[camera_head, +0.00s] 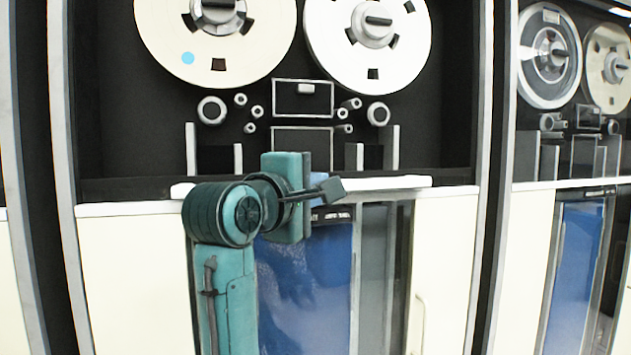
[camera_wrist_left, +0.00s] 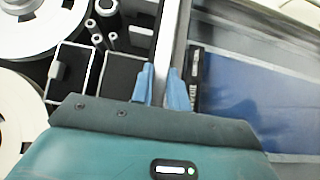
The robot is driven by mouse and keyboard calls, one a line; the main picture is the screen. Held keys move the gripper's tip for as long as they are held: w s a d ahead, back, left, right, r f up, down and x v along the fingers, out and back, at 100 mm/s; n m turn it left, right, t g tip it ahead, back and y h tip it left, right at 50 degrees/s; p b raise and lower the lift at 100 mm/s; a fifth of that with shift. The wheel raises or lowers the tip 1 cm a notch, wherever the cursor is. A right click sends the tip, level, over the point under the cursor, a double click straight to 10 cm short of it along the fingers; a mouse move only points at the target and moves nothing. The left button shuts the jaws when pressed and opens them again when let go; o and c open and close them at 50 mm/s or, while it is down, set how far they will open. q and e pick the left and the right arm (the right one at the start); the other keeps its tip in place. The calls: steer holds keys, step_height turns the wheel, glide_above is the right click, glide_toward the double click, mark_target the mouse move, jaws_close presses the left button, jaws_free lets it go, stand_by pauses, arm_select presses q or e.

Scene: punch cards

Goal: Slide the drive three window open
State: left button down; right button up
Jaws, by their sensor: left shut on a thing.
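The tape drive (camera_head: 110,150) in the middle of the head view has two cream reels (camera_head: 215,55) above and a pale horizontal bar (camera_head: 385,184) across its front, below the reels. My left gripper (camera_head: 303,192) is at this bar near its middle, and its body hides the fingertips there. In the left wrist view, the blue fingers of my left gripper (camera_wrist_left: 162,88) are shut on the bar (camera_wrist_left: 173,40), one on each side. I cannot tell how far the window is open. My right gripper is not in view.
Below the bar are a black label strip (camera_head: 332,216), too small to read, and a blue panel (camera_head: 330,290). White cabinet fronts (camera_head: 130,275) flank it. Small rollers (camera_head: 211,110) sit under the reels. Another drive (camera_head: 549,55) stands on the right.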

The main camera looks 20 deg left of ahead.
arm_select(q)
steer(key=c, duration=1.4)
jaws_free()
steer(key=shift+o, duration=0.2)
steer(key=s+a+p, duration=0.1)
steer(key=s+a, duration=0.1)
steer(key=s, duration=1.1)
steer(key=shift+a, duration=0.25)
